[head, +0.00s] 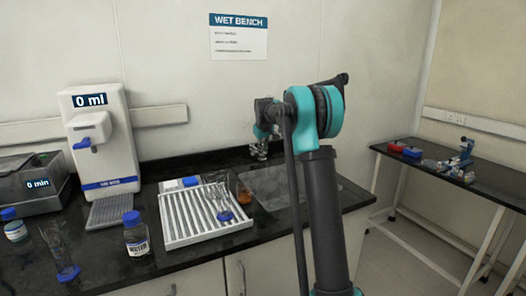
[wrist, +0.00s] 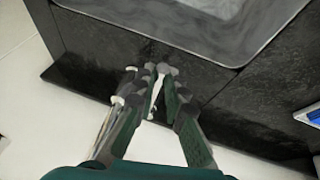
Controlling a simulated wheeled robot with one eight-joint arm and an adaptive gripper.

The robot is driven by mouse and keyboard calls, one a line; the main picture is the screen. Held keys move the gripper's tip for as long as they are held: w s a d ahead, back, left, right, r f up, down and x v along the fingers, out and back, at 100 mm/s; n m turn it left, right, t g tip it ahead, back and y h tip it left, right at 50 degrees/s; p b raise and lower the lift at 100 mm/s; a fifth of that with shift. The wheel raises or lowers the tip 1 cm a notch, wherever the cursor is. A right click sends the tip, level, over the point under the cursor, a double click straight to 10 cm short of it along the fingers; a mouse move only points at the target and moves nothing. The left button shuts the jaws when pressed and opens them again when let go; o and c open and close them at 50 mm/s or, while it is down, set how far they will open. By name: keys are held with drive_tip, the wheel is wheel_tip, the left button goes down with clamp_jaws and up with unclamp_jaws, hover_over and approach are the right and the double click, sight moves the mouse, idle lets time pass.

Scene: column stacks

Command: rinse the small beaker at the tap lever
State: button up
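An amber-tinted small beaker (head: 243,192) stands on the bench between the white rack and the sink in the head view. A metal fixture (head: 258,151), which looks like the tap, stands behind the sink, partly hidden by my arm; its lever cannot be made out. In the wrist view my gripper (wrist: 155,75) has its fingertips drawn close together over the dark bench, just outside the sink (wrist: 225,52). A thin pale sliver shows between the fingers; I see no beaker held there. My gripper is apart from the small beaker.
The slatted white rack (head: 172,226) holds glassware with a blue base (head: 224,214). A blue-capped bottle (head: 136,238) and a glass cylinder (head: 66,268) stand left. A white dispenser (head: 100,130) is behind them. A side table (head: 490,190) stands right.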

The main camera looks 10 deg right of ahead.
clamp_jaws()
drive_tip(key=shift+s+a+m+h, duration=0.25)
drive_tip(key=shift+a+m+h, duration=0.15)
drive_tip(key=shift+a+m, duration=0.65)
drive_tip(key=o, duration=0.6)
unclamp_jaws()
drive_tip(key=shift+o, duration=0.2)
drive_tip(key=shift+a+r, duration=0.1)
drive_tip(key=shift+r, duration=0.05)
drive_tip(key=v, duration=1.1)
drive_tip(key=shift+r, duration=0.4)
drive_tip(key=shift+s, duration=0.15)
